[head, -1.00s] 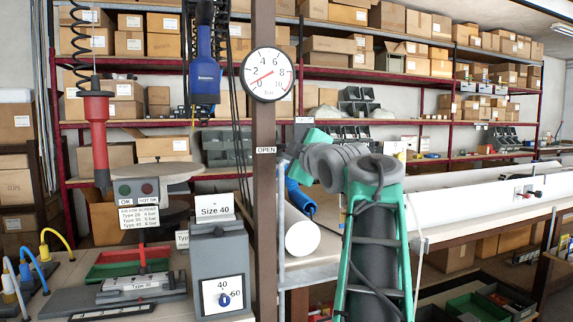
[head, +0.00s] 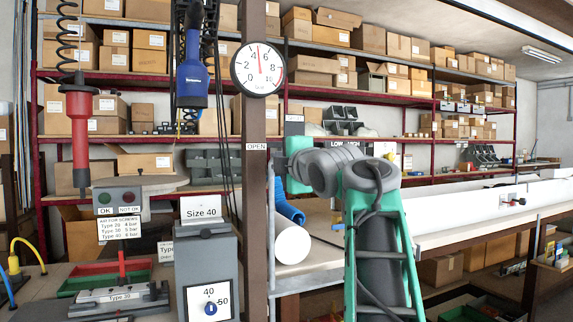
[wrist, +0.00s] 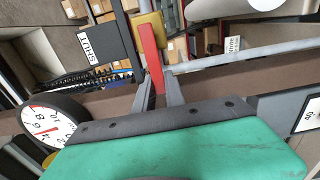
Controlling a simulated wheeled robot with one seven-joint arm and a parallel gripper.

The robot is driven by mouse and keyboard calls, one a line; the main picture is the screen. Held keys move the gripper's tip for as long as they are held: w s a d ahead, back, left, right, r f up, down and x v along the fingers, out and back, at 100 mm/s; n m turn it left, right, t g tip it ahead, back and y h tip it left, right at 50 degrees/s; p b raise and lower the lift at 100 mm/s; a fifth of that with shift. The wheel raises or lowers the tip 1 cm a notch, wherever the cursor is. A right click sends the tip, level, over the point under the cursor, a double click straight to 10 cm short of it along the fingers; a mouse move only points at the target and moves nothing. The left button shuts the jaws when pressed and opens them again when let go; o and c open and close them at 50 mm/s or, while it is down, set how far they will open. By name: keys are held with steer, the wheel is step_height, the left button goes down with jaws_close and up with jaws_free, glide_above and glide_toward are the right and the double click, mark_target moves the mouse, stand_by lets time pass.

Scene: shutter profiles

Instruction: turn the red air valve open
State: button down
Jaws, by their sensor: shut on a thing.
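The red valve lever (wrist: 151,42) stands upright in the wrist view, with a yellow-brass part (wrist: 146,21) beside its far end. My gripper (wrist: 157,78) has its two grey fingers on either side of the lever and is shut on it. In the head view my wrist's green part (head: 297,160) is at the right side of the brown post (head: 257,200); the lever and the fingertips cannot be made out there. An OPEN label (head: 257,147) is on the post. A SHUT label (wrist: 88,45) shows in the wrist view.
A round gauge (head: 258,68) on the post reads between 4 and 6; it also shows in the wrist view (wrist: 45,127). A red screwdriver (head: 80,125) and a blue tool (head: 192,75) hang at left. A grey Size 40 box (head: 206,255) stands left of the post.

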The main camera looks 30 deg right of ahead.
steer(key=c, duration=1.4)
jaws_free()
steer(key=v, duration=0.7)
steer(key=shift+s, duration=0.4)
